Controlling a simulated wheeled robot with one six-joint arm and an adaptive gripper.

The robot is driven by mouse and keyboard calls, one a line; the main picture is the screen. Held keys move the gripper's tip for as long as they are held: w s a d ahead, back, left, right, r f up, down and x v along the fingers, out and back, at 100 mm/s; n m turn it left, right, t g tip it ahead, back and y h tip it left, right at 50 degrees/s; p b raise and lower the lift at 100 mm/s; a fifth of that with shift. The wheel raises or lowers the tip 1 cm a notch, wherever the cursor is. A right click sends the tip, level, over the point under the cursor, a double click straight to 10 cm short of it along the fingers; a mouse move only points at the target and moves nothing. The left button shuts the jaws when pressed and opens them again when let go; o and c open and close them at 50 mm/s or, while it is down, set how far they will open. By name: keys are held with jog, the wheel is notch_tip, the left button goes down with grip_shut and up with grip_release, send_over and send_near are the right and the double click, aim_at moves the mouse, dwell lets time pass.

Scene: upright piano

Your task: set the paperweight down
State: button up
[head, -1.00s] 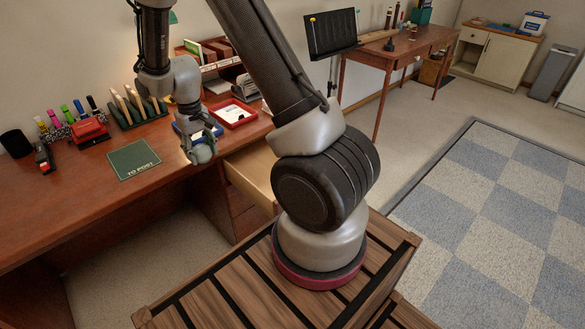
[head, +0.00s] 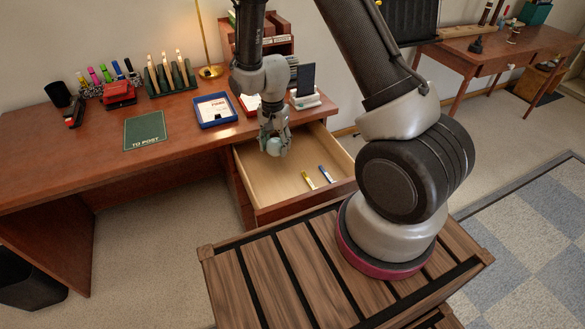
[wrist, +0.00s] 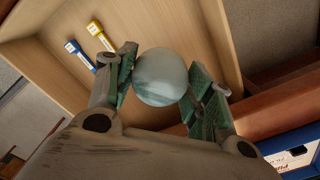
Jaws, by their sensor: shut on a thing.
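The paperweight (wrist: 161,77) is a pale grey-green ball. My gripper (head: 274,143) is shut on it, and the ball (head: 273,146) shows small between the fingers in the head view. In the wrist view the ball sits between the two green-padded fingers (wrist: 160,85). It is held over the open desk drawer (head: 262,181), apart from the drawer's bottom as far as I can tell. The underside of the ball is hidden.
A yellow stick (head: 309,181) and a blue stick (head: 327,174) lie in the drawer's front right. A green "TO POST" mat (head: 145,130) and a blue tray (head: 216,110) are on the desk. The desk's front left (head: 70,165) is clear.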

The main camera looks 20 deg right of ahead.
aim_at(275, 196)
jog(key=s+a+f+m, duration=0.1)
jog(key=f+m, duration=0.2)
jog(key=f, duration=0.2)
jog(key=s+a+f+m, duration=0.1)
jog(key=s+f+m, duration=0.1)
jog(key=f, duration=0.3)
jog(key=s+a+f+m, duration=0.1)
jog(key=f+m, duration=0.2)
jog(key=f, duration=0.2)
jog(key=shift+s+f+m, duration=0.3)
jog(key=shift+d, duration=0.1)
jog(key=o, duration=1.2)
jog(key=shift+f, duration=0.15)
